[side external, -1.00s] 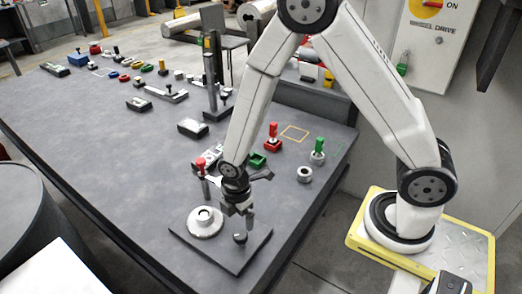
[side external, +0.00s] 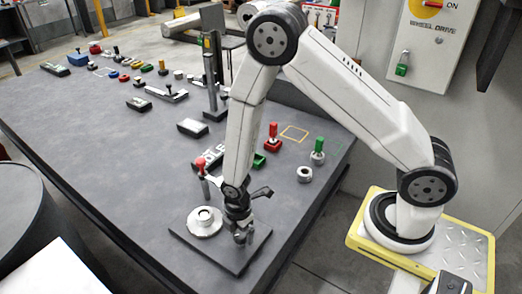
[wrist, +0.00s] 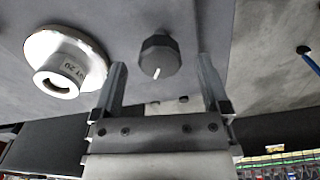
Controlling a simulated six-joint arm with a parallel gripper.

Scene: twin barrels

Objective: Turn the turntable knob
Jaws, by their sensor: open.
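The knob (wrist: 158,57) is a dark faceted dial with a white pointer line, standing on a grey plate (side external: 190,240). The white round turntable (wrist: 66,62) has a raised hub and sits left of the knob; it also shows in the side external view (side external: 204,222). My gripper (wrist: 161,66) is open, with one finger on each side of the knob in the wrist view and a visible gap at each side. In the side external view my gripper (side external: 243,236) is low over the plate, right of the turntable, and hides the knob.
A red-topped lever (side external: 200,165) stands just behind the turntable. A red-handled block (side external: 272,138), a green-topped post (side external: 318,148) and a white ring (side external: 304,174) are farther right. The left front of the table is clear.

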